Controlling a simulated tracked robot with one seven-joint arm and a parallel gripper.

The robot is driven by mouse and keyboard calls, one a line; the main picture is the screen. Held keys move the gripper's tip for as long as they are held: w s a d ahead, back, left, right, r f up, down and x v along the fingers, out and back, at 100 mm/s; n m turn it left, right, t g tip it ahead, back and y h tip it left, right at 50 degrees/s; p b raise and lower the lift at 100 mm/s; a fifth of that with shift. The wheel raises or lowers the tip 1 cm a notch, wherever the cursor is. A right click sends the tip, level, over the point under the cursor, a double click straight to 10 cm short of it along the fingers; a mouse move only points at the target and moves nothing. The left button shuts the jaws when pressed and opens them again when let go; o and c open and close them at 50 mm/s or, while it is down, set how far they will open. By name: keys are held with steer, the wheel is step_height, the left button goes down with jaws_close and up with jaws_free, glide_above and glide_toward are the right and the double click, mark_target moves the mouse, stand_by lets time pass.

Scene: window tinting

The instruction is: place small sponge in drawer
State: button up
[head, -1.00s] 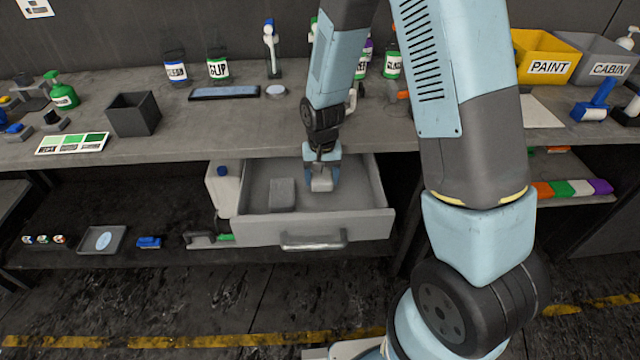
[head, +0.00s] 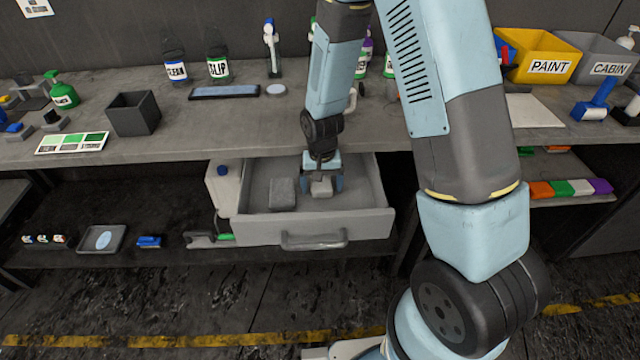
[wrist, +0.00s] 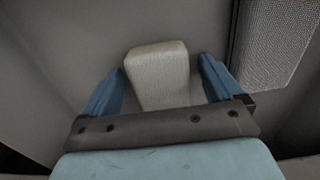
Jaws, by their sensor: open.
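The drawer (head: 358,222) is pulled open below the bench top. A small pale sponge (head: 321,187) is inside it, toward the middle; it also shows in the wrist view (wrist: 158,76). My gripper (head: 322,184) is over the drawer with its fingers down inside. In the wrist view my gripper (wrist: 162,85) is open, one blue finger on each side of the sponge, with a gap visible on both sides. Whether the sponge rests fully on the drawer floor is hard to tell.
A larger grey block (head: 283,193) lies in the drawer left of the sponge; its textured side shows in the wrist view (wrist: 275,45). The drawer walls surround my fingers. A white jug (head: 222,185) stands just left of the drawer. The bench top (head: 240,125) overhangs behind.

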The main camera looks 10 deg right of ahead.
steer(key=shift+r, duration=0.1)
step_height(320, 180, up, 12)
step_height(320, 180, up, 18)
steer(key=t, duration=0.3)
glide_above(322, 183)
steer(key=s+d, duration=0.6)
steer(key=d, duration=0.4)
steer(key=s+d+r+t, duration=0.1)
steer(key=s+d+r, duration=0.2)
steer(key=s, duration=0.3)
steer(key=s+d+r+t, duration=0.1)
steer(key=s+d+r, duration=0.2)
steer(key=s+r, duration=0.3)
steer(key=shift+s+d+t, duration=0.25)
steer(key=shift+s+t, duration=0.05)
steer(key=shift+s, duration=0.45)
steer(key=shift+r, duration=0.1)
steer(key=shift+c, duration=0.2)
